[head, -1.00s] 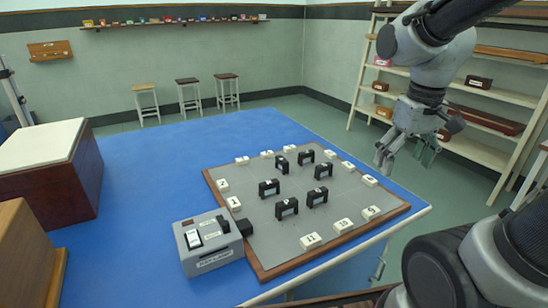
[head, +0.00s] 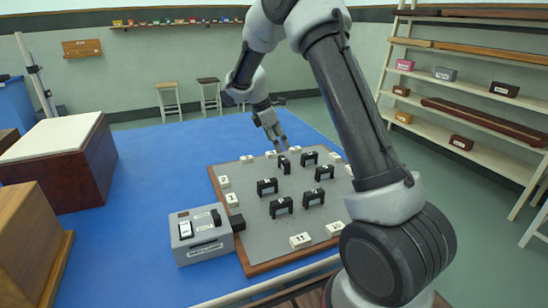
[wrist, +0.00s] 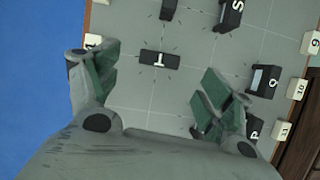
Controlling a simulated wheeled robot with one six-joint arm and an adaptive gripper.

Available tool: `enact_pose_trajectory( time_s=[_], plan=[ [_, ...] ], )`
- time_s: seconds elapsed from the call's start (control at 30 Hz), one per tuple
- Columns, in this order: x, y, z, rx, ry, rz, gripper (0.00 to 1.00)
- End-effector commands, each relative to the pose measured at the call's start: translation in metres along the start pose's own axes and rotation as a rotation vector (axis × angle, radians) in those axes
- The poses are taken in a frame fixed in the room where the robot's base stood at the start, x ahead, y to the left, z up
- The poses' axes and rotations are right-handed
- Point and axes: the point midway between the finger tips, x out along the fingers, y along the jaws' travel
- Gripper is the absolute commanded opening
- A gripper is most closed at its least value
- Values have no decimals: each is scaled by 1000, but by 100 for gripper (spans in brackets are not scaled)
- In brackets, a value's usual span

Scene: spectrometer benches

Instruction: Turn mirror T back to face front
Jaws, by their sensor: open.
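Mirror T (wrist: 159,60) is a small black block with a white letter label on top. In the wrist view it lies ahead of and between my open fingers, apart from both. In the head view I take it to be the black block (head: 284,164) at the board's far side, turned differently from its neighbours. My gripper (head: 280,143) is above that far side, pointing down. In the wrist view my gripper (wrist: 158,85) has its green-padded fingers wide apart with nothing held. The right finger is close to mirror P (wrist: 255,128) and covers part of the board.
Mirrors Q (wrist: 265,79) and S (wrist: 231,14) stand right of T. White numbered tiles line the grey board (head: 245,225). A grey switch box (head: 203,238) stands at the front left.

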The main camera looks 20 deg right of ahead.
Motion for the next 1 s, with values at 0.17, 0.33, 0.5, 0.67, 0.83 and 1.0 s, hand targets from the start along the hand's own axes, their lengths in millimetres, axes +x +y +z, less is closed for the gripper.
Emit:
enact_pose_trajectory(
  time_s=[0.17,0.33,0.5,0.67,0.83,1.0],
  plan=[
    [2,0,0,-92,-2,1,80],
    [23,-1,1,-102,-1,-1,80],
    [52,-1,1,-100,-1,-2,80],
    [72,-1,1,-99,-1,0,80],
    [79,-1,1,-98,-1,0,80],
    [78,-1,0,-98,-1,1,80]
  ],
)
